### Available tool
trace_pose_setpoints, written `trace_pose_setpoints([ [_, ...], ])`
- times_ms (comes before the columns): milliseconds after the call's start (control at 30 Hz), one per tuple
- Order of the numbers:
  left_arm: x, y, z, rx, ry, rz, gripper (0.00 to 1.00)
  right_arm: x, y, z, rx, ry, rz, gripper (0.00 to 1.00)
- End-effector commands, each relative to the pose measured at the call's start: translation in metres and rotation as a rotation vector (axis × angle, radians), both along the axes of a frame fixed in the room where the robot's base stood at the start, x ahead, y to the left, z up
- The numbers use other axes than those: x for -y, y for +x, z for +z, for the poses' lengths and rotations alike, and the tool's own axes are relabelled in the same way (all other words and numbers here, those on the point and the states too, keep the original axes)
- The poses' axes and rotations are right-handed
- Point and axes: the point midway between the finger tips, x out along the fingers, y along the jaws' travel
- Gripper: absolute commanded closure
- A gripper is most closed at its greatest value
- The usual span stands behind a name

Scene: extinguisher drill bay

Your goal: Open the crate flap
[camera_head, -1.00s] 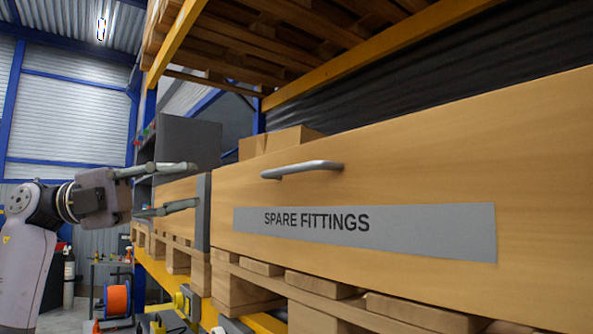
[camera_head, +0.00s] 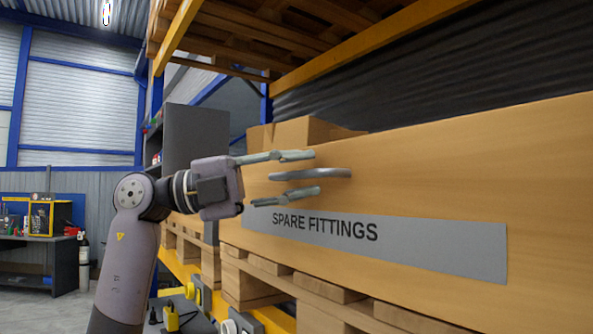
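The crate flap (camera_head: 430,165) is a light wood panel with a grey "SPARE FITTINGS" label (camera_head: 450,249), upright on the crate's front. Its grey bar handle (camera_head: 325,174) is mounted above the label. My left gripper (camera_head: 304,174) is open, with one finger above the handle and the other below it in the picture. The handle's left end shows between the fingers; I cannot tell whether they touch it. My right gripper is not in view.
The crate stands on a wooden pallet (camera_head: 345,295) on a rack with yellow beams (camera_head: 380,45). A cardboard box (camera_head: 300,134) shows behind the flap's top edge. A grey cabinet (camera_head: 195,138) stands behind my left arm. A workbench (camera_head: 40,245) is far left.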

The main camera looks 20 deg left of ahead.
Motion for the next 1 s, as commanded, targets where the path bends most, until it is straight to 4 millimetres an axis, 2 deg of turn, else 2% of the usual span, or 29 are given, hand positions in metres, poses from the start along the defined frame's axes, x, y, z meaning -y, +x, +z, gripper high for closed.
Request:
trace_pose_setpoints([
  [167, 0.0001, 0.0002, -0.0004, 0.000, 0.000, 0.000, 0.70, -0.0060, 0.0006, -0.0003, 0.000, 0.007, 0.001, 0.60],
  [633, -0.0002, 0.0002, -0.0004, -0.001, 0.001, 0.000, 1.00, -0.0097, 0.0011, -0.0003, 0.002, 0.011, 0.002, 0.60],
  [1000, 0.0000, 0.0003, -0.0009, -0.001, 0.002, 0.000, 1.00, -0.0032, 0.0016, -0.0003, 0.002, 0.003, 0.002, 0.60],
])
